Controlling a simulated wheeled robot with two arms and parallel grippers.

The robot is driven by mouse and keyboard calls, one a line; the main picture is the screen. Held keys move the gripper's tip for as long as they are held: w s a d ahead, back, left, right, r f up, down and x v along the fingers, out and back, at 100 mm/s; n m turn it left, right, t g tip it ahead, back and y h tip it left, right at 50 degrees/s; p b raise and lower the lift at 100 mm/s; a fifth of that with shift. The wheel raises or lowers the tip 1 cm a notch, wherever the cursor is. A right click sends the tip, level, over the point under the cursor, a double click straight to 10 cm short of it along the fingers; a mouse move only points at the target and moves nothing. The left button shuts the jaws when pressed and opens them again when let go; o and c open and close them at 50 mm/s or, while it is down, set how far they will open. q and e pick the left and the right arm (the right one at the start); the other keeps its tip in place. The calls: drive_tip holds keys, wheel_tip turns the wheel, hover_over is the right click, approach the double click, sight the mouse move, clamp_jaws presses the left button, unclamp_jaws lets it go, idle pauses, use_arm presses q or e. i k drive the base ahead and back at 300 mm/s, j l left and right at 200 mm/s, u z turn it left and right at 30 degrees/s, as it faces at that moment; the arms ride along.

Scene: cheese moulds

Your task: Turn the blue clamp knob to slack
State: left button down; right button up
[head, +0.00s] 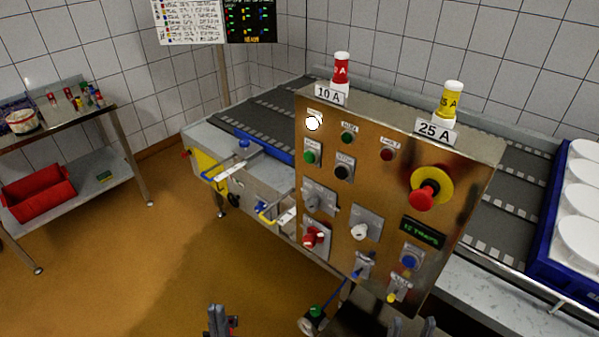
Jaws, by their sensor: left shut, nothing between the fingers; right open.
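A small blue knob (244,143) stands on top of the conveyor's side frame, by a blue guide rail (268,149), at the picture's left-centre. It is too small to read its setting. I cannot tell from a label which is the clamp knob. My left gripper (219,318) is shut and empty at the bottom edge, well below the panel. My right gripper (413,327) is open at the bottom edge, below the panel's lower right.
The panel carries a red mushroom button (421,197) on yellow, and red (341,68) and yellow (451,98) fuses on top. White moulds (582,197) sit in a blue crate (546,265) at right. A steel table (92,188) stands at left; the floor between is clear.

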sight(245, 144)
drive_tip(key=i+j+u, duration=0.2)
drive_tip(key=i+u, duration=0.25)
drive_tip(key=i+j+u, duration=0.1)
drive_tip(key=i+u, duration=0.15)
drive_tip(key=u, duration=0.2)
